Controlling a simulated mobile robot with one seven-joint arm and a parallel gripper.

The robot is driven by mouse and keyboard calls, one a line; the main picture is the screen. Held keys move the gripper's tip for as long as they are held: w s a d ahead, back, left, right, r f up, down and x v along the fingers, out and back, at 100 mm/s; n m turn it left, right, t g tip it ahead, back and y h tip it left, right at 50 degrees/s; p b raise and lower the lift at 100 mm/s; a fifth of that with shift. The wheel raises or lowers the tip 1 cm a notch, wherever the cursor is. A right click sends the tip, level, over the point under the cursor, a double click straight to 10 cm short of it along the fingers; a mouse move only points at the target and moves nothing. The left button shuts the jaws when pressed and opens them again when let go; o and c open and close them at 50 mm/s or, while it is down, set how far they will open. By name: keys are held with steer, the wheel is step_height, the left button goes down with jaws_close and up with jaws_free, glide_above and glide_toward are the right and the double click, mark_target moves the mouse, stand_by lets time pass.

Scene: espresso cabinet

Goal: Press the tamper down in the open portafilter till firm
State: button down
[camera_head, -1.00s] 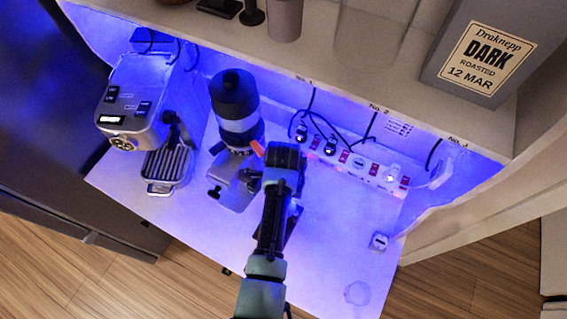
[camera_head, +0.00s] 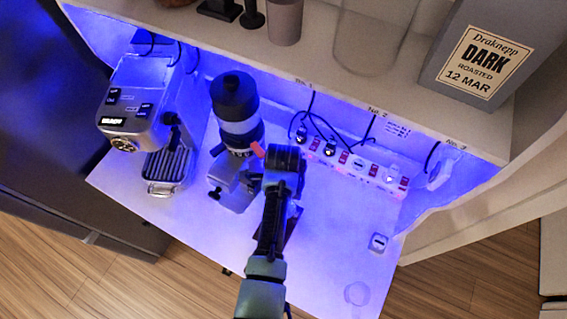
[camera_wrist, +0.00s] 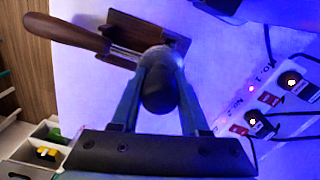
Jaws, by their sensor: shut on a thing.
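My gripper (camera_wrist: 160,62) is shut on the dark rounded handle of the tamper (camera_wrist: 158,93) in the wrist view. A portafilter with a brown wooden handle (camera_wrist: 66,31) lies just beyond, across a dark brown stand (camera_wrist: 150,32). The gripper and tamper handle hide the tamper's base and most of the basket, so I cannot tell how deep the tamper sits or whether it is level. In the head view my gripper (camera_head: 285,160) is over the cabinet's worktop, and my arm hides most of the stand (camera_head: 292,226).
The grinder (camera_head: 236,105) stands left of my gripper, and the espresso machine (camera_head: 138,105) farther left. A power strip (camera_head: 355,165) with cables runs along the back. A shelf (camera_head: 330,70) overhangs it. The worktop's right front (camera_head: 330,245) is mostly clear.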

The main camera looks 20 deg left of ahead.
steer(key=shift+r+p, duration=0.4)
steer(key=shift+r, duration=0.15)
steer(key=shift+w+r+p, duration=0.1)
steer(key=shift+r+p, duration=0.55)
steer(key=shift+r, duration=2.4)
